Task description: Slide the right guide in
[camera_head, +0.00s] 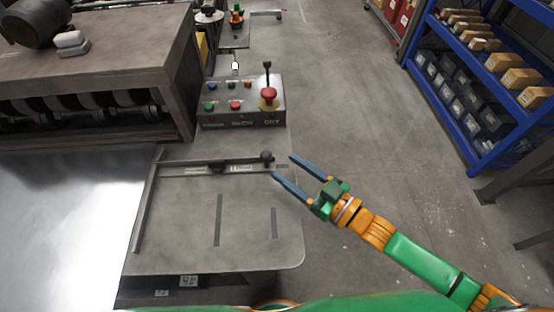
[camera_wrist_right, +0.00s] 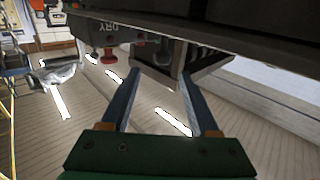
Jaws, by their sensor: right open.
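A dark guide bar (camera_head: 200,163) with pale labels lies across the back of the grey side table (camera_head: 180,230). A round black knob (camera_head: 267,156) stands at its right end. My right gripper (camera_head: 282,166) is open, its two blue fingers pointing left just right of the knob. In the right wrist view, the open fingers (camera_wrist_right: 160,74) have a dark block (camera_wrist_right: 157,72) beyond and between their tips. No contact is clear. A long narrow rail (camera_head: 144,210) runs down the table's left side. My left gripper is not in view.
A control box (camera_head: 242,101) with buttons, a red knob and a lever stands behind the table. A large machine (camera_head: 95,75) is at the back left. A blue shelf (camera_head: 480,85) with boxes is at the right. Open floor lies between.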

